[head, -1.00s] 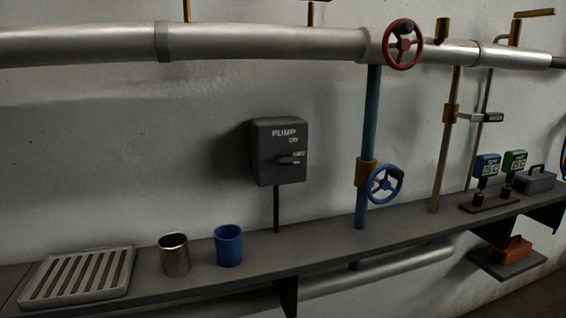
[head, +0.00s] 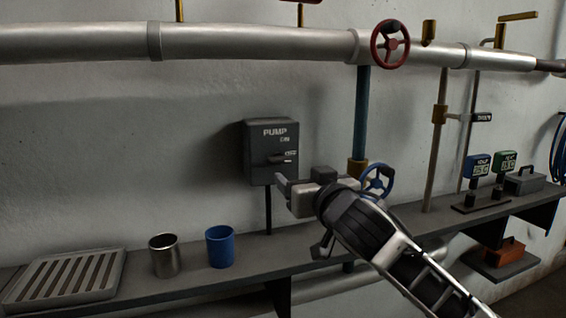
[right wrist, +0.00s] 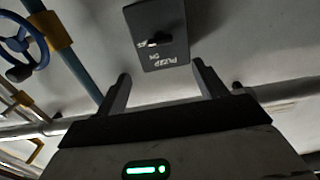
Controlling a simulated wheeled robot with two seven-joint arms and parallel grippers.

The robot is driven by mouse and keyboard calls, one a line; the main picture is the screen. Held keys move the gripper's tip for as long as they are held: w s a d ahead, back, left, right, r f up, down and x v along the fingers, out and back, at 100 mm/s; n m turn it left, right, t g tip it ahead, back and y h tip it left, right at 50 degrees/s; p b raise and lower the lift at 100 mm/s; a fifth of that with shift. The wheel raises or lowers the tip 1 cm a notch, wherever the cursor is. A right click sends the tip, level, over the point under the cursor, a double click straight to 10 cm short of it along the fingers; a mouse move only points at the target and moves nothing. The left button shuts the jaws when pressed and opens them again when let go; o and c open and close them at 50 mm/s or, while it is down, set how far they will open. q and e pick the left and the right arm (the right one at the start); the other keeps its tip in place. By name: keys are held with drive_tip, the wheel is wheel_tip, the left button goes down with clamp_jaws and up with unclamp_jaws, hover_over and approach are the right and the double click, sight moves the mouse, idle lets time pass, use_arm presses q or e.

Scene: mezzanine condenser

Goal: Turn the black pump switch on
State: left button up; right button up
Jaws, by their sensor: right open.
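The pump box (head: 259,150) is a dark grey wall box marked PUMP on a thin post above the shelf. Its black switch (head: 278,160) lies about level, its tip pointing right near the lower label; another label sits above it. My right gripper (head: 300,180) is open and empty, just below and right of the box, in front of the wall. In the right wrist view, the box (right wrist: 150,18) and switch (right wrist: 158,40) appear upside down, beyond and between the open fingers (right wrist: 161,74), apart from them. My left gripper is not in view.
A blue valve wheel (head: 378,179) sits close behind my right gripper. A steel cup (head: 164,255), a blue cup (head: 220,247) and a slatted tray (head: 66,279) stand on the shelf at left. A red valve wheel (head: 390,44) is on the pipe above.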

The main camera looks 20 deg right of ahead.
sight(281, 161)
drive_tip(key=w+p, duration=0.1)
drive_tip(key=w, duration=1.1)
drive_tip(key=shift+a, duration=0.2)
drive_tip(key=c, duration=1)
